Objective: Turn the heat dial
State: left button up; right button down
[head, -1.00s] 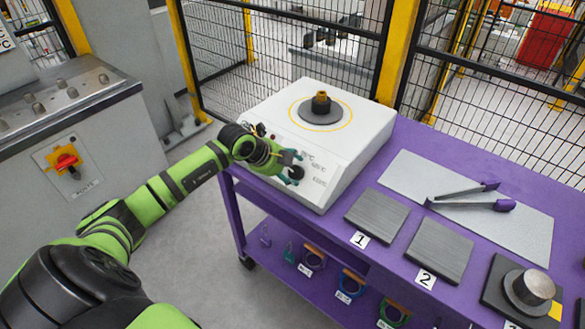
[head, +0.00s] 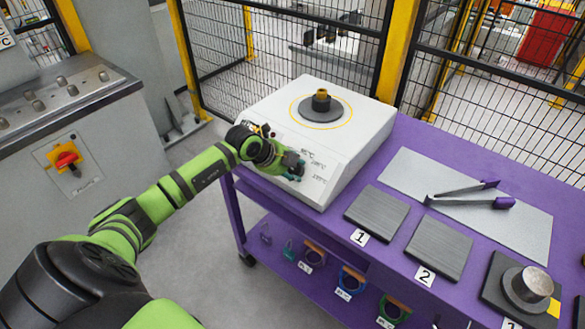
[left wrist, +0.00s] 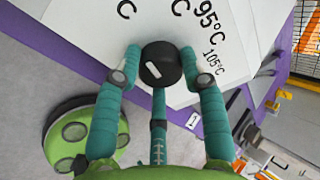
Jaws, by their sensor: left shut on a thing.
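The heat dial (left wrist: 160,65) is a round black knob with a white pointer mark, on the sloped front of the white heater (head: 352,150). Temperature labels are printed around it; 95°C and 105°C are readable in the left wrist view. My left gripper (head: 297,168) is at the heater's front panel and hides most of the dial in the head view. In the left wrist view the left gripper (left wrist: 161,70) is shut on the dial, with a teal finger on each side of it. My right gripper is not in view.
A dark disc with a brass piece (head: 320,100) sits on top of the heater. On the purple table (head: 400,165) are numbered dark plates (head: 376,212), a grey mat (head: 405,173) and purple-tipped tongs (head: 470,200). Black mesh fencing (head: 290,50) stands behind.

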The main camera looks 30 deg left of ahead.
pick_arm(q)
jog(key=m+b, duration=0.3)
jog(key=m, duration=0.2)
jog(key=shift+w+m, duration=0.1)
jog(key=shift+m, duration=0.2)
jog(key=m+y+b, duration=0.1)
jog(key=m+b, duration=0.3)
jog(key=m, duration=0.2)
jog(key=shift+d+f+g, duration=0.1)
jog(key=shift+g, duration=0.3)
jog(key=m+y+b, duration=0.1)
jog(key=m+b, duration=0.3)
jog(key=m, duration=0.2)
jog(key=shift+d+b, duration=0.1)
jog(key=shift+b, duration=0.3)
jog(key=m+b, duration=0.3)
jog(key=m, duration=0.2)
jog(key=shift+y, duration=0.3)
jog(key=o, duration=1.1)
